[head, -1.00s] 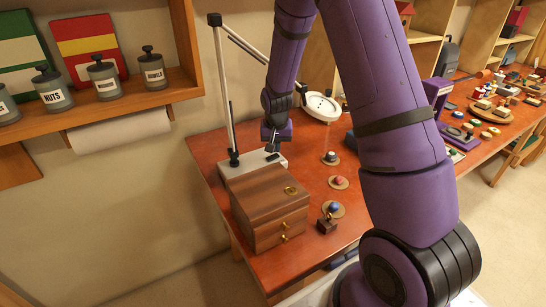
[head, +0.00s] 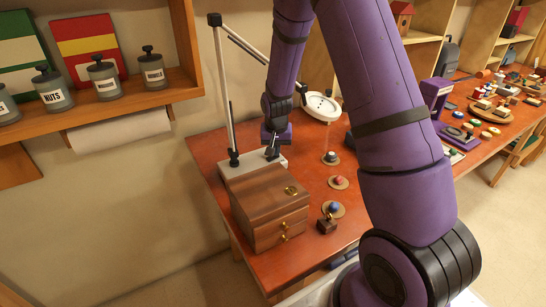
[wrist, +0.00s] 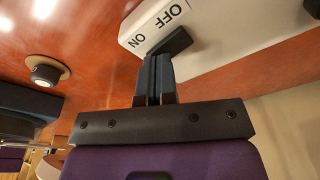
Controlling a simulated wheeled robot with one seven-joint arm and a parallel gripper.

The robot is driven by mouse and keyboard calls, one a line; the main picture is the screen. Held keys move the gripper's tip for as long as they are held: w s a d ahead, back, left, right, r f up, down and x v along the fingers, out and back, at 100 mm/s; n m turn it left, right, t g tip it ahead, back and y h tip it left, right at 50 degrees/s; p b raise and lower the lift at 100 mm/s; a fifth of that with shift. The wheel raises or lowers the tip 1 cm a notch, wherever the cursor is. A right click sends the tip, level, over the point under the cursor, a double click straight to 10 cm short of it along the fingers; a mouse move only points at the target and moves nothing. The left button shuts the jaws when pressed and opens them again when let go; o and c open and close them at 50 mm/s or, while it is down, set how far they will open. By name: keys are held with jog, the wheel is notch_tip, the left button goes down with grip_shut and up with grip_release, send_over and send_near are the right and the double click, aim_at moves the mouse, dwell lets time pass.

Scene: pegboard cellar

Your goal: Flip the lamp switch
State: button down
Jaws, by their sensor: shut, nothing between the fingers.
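The desk lamp has a white base (head: 238,165), an upright pole and a round white head (head: 321,107). In the wrist view, its base (wrist: 235,42) carries the printed words ON and OFF. The dark lamp switch (wrist: 178,42) sits beside these words. I cannot tell which way it is set. My gripper (head: 271,154) points down at the right end of the base. In the wrist view, the shut, empty fingers (wrist: 157,62) are right at the switch, close to its ON end; I cannot tell whether they touch. My gripper hides part of the switch.
A wooden drawer box (head: 266,195) stands just in front of the base. Several small knobs on round discs, such as the blue one (head: 333,208), lie to the right. A wall shelf (head: 110,105) with canisters is at the left.

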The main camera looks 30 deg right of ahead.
jog(key=shift+f, duration=0.25)
jog(key=shift+r, duration=3.55)
